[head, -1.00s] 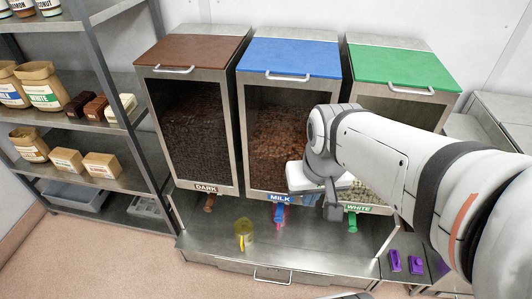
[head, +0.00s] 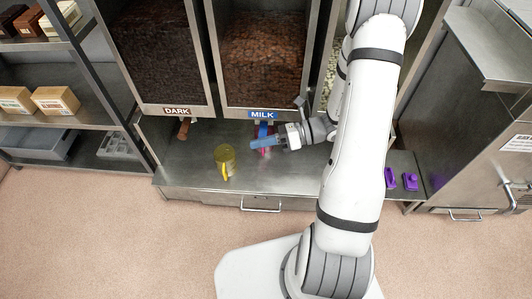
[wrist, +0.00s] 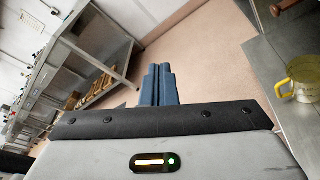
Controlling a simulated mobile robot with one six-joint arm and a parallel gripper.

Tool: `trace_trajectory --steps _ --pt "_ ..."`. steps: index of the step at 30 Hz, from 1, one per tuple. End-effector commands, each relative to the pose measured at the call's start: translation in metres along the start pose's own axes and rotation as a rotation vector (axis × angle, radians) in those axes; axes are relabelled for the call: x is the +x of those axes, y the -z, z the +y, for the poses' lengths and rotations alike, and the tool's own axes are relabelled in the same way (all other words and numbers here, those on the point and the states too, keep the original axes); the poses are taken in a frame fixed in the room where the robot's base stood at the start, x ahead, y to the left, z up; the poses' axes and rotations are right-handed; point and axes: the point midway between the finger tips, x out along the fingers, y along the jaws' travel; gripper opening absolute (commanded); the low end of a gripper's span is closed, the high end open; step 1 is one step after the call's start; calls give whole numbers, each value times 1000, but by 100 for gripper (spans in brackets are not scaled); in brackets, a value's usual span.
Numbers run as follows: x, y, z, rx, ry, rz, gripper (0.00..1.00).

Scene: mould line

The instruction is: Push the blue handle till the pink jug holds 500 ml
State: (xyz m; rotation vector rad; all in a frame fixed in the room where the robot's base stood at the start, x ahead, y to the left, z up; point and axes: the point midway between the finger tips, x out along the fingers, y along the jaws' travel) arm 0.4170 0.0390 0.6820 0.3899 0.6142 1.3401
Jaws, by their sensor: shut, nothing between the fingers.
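The blue handle (head: 263,130) sits under the bin labelled MILK, partly covered by my gripper. My gripper (head: 253,145) is shut and empty, its blue fingers pointing left just in front of the handle. Whether they touch it I cannot tell. A small pink part of the pink jug (head: 264,151) shows by the fingers; the rest is hidden and its fill cannot be read. In the wrist view, the shut fingertips (wrist: 158,68) show; neither the blue handle nor the pink jug does.
A yellow jug (head: 225,158) stands on the steel counter left of my gripper; it also shows in the wrist view (wrist: 301,78). A brown handle (head: 183,131) is under the DARK bin. Two purple items (head: 410,181) lie at right. My arm hides the white-chocolate bin's front.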

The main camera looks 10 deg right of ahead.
Motion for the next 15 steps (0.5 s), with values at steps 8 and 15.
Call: trace_trajectory --steps 8,15 --pt "-21 96 -130 548 137 -492 0" --pt "-44 170 -196 842 215 -807 0"
